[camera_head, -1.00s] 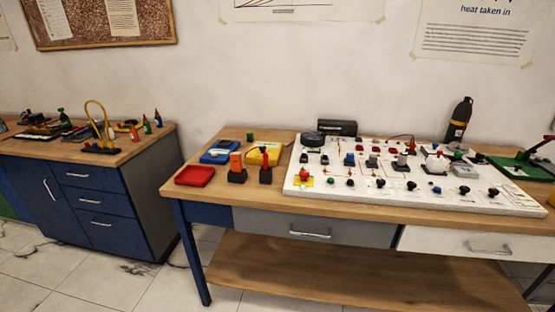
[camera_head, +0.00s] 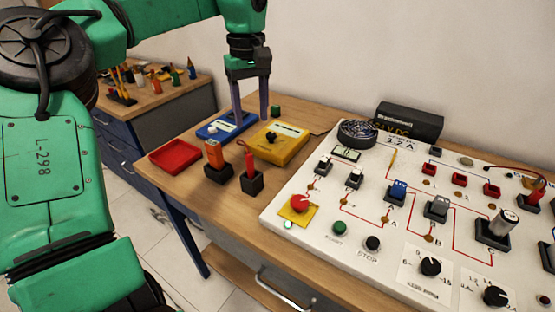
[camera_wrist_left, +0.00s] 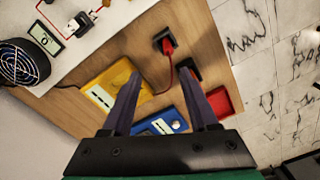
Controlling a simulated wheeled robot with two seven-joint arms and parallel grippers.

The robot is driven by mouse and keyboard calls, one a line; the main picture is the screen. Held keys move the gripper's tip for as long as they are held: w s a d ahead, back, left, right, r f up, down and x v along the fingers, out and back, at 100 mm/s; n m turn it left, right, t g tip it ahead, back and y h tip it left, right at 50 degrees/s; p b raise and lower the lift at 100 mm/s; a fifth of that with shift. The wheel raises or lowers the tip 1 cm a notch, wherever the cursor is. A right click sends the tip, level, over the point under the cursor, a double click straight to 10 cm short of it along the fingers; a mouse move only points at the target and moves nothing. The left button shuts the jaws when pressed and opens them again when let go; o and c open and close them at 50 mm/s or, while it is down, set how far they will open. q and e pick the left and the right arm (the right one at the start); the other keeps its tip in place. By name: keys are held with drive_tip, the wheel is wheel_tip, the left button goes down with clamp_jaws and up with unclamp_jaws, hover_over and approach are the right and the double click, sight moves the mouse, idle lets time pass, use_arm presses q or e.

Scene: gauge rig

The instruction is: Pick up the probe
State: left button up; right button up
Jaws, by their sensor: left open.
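A slim red probe (camera_head: 249,168) stands upright in a black holder at the front left of the table, with a red lead at its top. In the left wrist view the red probe (camera_wrist_left: 166,46) is beyond the fingertips, its lead running towards the yellow meter. My left gripper (camera_head: 250,119) is open and empty, fingers pointing down, above the blue and yellow meters and behind the probe. Its fingers frame the left wrist view (camera_wrist_left: 159,74). My right gripper is out of view.
An orange block (camera_head: 213,153) stands in another black holder left of the probe. A red tray (camera_head: 175,156), blue meter (camera_head: 218,127) and yellow meter (camera_head: 276,145) are nearby. A white circuit board (camera_head: 330,212) fills the table's right. Bare wood shows at the front left.

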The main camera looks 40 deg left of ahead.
use_arm(q)
hover_over(250, 164)
drive_tip(key=a, duration=0.1)
drive_tip(key=f, duration=0.5)
drive_tip(key=shift+w+a+f, duration=0.1)
drive_tip(key=shift+w+f, duration=0.2)
drive_tip(key=shift+f, duration=0.1)
drive_tip(key=f+p, duration=0.1)
drive_tip(key=f, duration=0.7)
drive_tip(key=shift+d+f, duration=0.15)
drive_tip(key=shift+d, duration=0.05)
drive_tip(key=shift+w+d, duration=0.1)
drive_tip(key=c, duration=0.8)
clamp_jaws()
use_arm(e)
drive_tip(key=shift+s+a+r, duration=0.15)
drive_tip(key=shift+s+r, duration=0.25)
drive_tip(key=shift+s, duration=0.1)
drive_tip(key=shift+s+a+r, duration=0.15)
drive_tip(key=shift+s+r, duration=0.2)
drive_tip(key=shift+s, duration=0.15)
